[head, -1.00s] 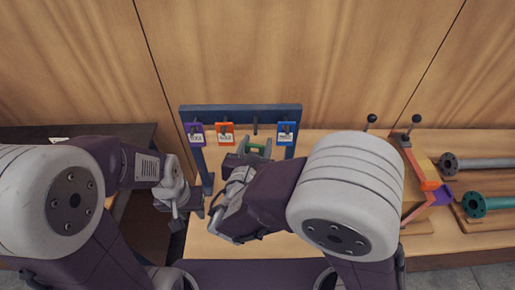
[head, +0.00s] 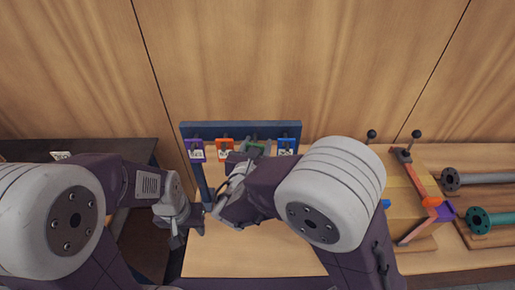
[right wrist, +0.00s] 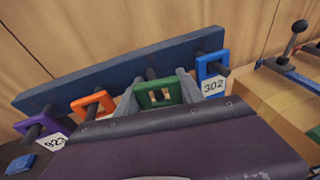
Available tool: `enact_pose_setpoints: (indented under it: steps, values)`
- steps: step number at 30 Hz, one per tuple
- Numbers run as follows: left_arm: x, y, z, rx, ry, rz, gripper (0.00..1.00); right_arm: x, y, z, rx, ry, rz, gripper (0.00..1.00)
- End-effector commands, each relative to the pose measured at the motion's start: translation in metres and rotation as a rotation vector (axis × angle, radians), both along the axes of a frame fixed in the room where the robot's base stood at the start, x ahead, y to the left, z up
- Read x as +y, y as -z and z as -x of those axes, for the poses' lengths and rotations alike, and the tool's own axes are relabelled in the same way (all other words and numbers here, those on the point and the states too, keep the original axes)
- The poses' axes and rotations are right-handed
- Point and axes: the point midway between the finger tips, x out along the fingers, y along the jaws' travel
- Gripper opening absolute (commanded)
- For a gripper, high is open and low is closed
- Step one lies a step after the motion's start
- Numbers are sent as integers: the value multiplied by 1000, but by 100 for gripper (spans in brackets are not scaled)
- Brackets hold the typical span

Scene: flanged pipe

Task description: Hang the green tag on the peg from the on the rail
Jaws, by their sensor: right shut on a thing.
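The green tag (right wrist: 171,97) is a square frame with a hole, held between the fingertips of my right gripper (right wrist: 159,96). The tag (head: 256,148) is right at the third peg (right wrist: 151,73) of the dark blue rail (right wrist: 125,72), between the orange and blue tags. A dark shape, apparently the peg end, shows in the tag's hole. I cannot tell if the peg passes through it. My right gripper (head: 254,152) is shut on the tag. My left gripper (head: 187,234) hangs empty at lower left of the rail, its fingers apart.
A purple tag (head: 196,146), an orange tag (head: 225,144) and a blue tag (head: 288,142) hang on the neighbouring pegs, close to my right gripper. A wooden fixture with levers (head: 410,190) and flanged pipes (head: 478,219) stand to the right. A dark table (head: 120,150) is at left.

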Motion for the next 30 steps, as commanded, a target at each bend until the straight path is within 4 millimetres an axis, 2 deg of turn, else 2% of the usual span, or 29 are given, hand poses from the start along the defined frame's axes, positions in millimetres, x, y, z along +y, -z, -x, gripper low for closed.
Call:
enact_pose_setpoints:
  steps: [6, 15, 30]
  values:
    - [0, -2, 0, 0, 0, 0, 36, 0, -1, -14, -3, 1, -1, 6]
    - [0, 4, 0, 0, 0, 0, 36, 0, 1, -27, -11, 4, -4, 6]
    - [0, 4, 0, 0, 0, 0, 36, -1, -1, -30, -16, 5, -6, 6]
